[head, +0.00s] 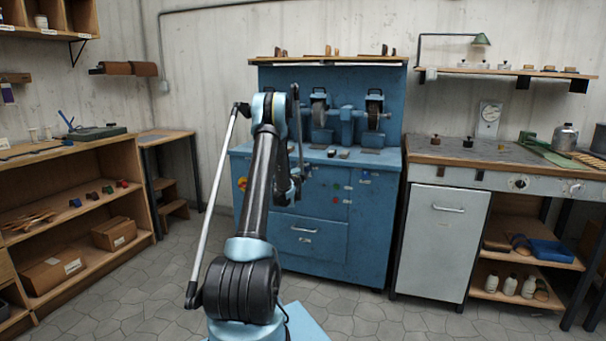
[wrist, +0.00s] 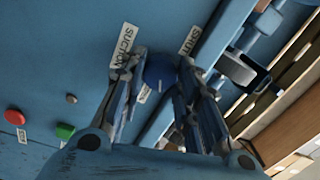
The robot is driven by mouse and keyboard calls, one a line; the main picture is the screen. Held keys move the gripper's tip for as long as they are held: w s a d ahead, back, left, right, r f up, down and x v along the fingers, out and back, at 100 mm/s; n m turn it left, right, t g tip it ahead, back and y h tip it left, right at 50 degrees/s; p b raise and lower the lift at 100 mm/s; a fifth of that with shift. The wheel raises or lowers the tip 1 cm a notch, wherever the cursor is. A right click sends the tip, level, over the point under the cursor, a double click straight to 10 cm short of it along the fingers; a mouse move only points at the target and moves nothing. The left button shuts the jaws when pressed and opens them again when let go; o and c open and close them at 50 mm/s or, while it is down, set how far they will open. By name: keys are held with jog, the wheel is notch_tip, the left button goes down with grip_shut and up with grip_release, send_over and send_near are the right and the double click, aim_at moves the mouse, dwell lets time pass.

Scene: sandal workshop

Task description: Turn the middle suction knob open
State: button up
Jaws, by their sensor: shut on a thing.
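The blue round suction knob (wrist: 160,72) sits on the blue machine's front panel in the wrist view. My gripper (wrist: 163,64) has one finger on each side of it and is shut on it. A white "SUCTION" label (wrist: 124,52) is left of the knob, and a "SHUT" label (wrist: 189,42) is above right. A third label is partly covered by the left finger; I cannot read it. In the head view my arm reaches to the blue machine (head: 375,205) and hides the knob. The knob's turn angle is unclear.
A red button (wrist: 14,117) and a green button (wrist: 65,131) are on the panel left of my gripper. Grinding wheels (head: 373,115) stand on the machine top. A workbench with a white-doored cabinet (head: 440,240) is at right, wooden shelves (head: 85,205) at left.

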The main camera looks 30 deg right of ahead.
jog(key=shift+s+f+m, duration=0.1)
jog(key=shift+s+m, duration=0.1)
jog(key=shift+m, duration=2.1)
jog(key=shift+d, duration=0.1)
jog(key=o, duration=1.1)
jog(key=shift+w, duration=0.1)
jog(key=shift+s+a, duration=0.2)
jog(key=shift+a, duration=0.15)
jog(key=v, duration=1.1)
jog(key=shift+s+a+f, duration=0.1)
jog(key=shift+a+f, duration=0.05)
